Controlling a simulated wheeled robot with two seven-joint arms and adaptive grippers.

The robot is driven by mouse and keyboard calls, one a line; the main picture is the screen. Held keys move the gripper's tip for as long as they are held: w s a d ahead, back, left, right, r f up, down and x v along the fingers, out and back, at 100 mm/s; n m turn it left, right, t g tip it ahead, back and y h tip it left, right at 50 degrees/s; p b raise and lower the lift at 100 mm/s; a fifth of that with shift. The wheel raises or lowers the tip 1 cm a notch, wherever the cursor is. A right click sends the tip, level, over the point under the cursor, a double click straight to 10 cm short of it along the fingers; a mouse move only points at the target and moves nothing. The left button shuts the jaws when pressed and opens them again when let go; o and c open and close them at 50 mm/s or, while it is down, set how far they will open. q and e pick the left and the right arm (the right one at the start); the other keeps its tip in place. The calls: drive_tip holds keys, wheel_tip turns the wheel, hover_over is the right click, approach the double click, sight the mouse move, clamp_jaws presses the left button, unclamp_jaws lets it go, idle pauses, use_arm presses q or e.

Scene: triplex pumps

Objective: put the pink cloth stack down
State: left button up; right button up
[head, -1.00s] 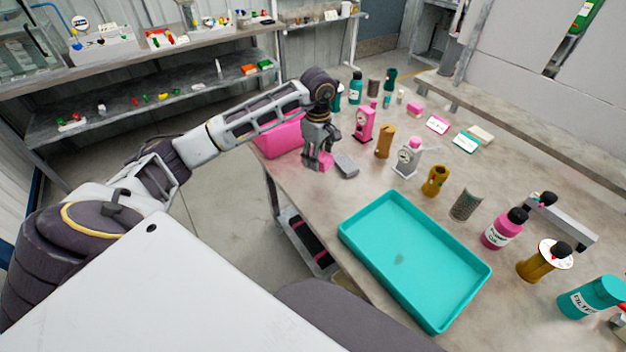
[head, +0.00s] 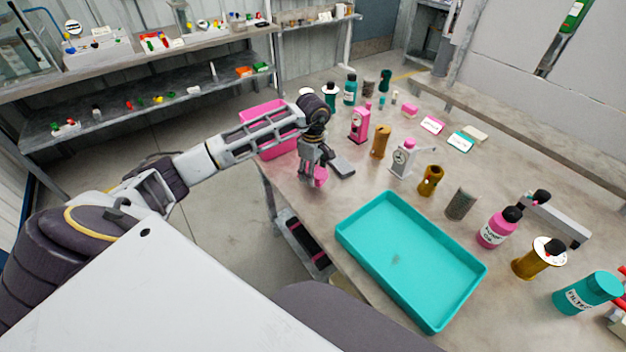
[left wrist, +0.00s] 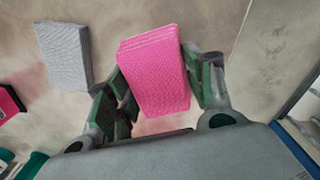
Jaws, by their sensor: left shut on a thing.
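The pink cloth stack (left wrist: 153,72) is held between the two fingers of my left gripper (left wrist: 160,85) in the left wrist view. In the head view the stack (head: 320,176) shows small and partly hidden under my left gripper (head: 314,172), near the table's left edge. Whether it touches the table top is hard to tell. A grey cloth stack (left wrist: 64,55) lies beside it on the table, apart from it; it also shows in the head view (head: 342,166). My right gripper is not in view.
A pink bin (head: 283,147) stands at the table's left corner behind my left arm. A teal tray (head: 400,255) lies nearer the front. A pink dispenser (head: 359,124), a brown bottle (head: 381,142) and a white dispenser (head: 402,158) stand to the right. Bare table lies between gripper and tray.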

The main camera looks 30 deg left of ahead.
use_arm(q)
drive_tip(key=shift+f, duration=0.25)
drive_tip(key=shift+f, duration=1.75)
drive_tip(key=shift+f, duration=0.15)
drive_tip(key=o, duration=1.1)
drive_tip(key=shift+c, duration=0.2)
wheel_tip(320, 180, up, 12)
drive_tip(key=shift+r, duration=0.15)
